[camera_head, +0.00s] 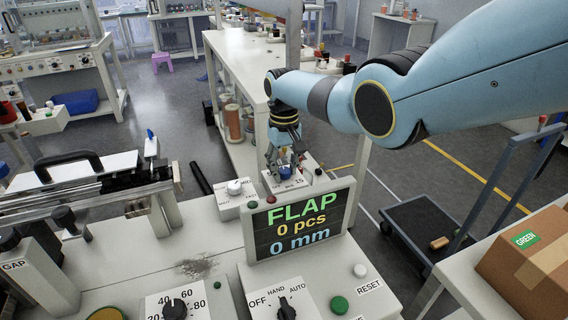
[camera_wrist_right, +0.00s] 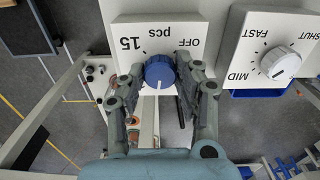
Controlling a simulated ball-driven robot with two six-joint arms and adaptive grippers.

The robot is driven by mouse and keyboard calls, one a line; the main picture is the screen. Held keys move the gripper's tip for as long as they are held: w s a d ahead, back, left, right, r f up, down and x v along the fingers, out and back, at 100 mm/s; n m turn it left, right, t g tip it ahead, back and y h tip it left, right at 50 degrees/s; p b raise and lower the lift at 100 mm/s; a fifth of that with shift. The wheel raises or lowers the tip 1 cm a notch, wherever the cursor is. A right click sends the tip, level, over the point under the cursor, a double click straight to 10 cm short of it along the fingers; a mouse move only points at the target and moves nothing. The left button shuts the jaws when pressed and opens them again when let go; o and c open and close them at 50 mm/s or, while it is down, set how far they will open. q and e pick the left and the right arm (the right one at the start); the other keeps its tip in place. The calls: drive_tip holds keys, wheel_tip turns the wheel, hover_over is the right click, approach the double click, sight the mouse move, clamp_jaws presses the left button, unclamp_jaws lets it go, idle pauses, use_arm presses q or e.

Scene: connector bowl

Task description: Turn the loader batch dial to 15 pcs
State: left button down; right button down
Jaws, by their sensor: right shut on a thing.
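The loader batch dial is a blue round knob (camera_wrist_right: 159,72) on a white panel (camera_wrist_right: 130,25) in the right wrist view. The panel's labels, upside down there, read 15, pcs and OFF. A pale mark on the knob is near its lower edge, away from the labels; its exact direction is hard to read. My right gripper (camera_wrist_right: 158,82) is shut on the knob, one finger on each side. In the head view my right gripper (camera_head: 285,158) comes down onto the small dial box (camera_head: 287,185) behind the display, and the knob is mostly hidden. My left gripper is out of view.
The display (camera_head: 299,222) reads FLAP, 0 pcs, 0 mm, close in front of the gripper. A white-knob dial (camera_head: 235,187) stands beside it; it also shows in the wrist view (camera_wrist_right: 281,63). A mode dial (camera_head: 286,308) and a cardboard box (camera_head: 530,262) are nearer.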

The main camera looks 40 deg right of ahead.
drive_tip(key=m+p, duration=0.1)
drive_tip(key=m, duration=0.5)
drive_tip(key=shift+m, duration=0.3)
drive_tip(key=m, duration=0.6)
drive_tip(key=shift+p, duration=0.4)
drive_tip(key=m, duration=0.6)
drive_tip(key=shift+m, duration=0.3)
drive_tip(key=m, duration=0.6)
drive_tip(key=c, duration=0.9)
unclamp_jaws()
drive_tip(key=shift+c, duration=0.2)
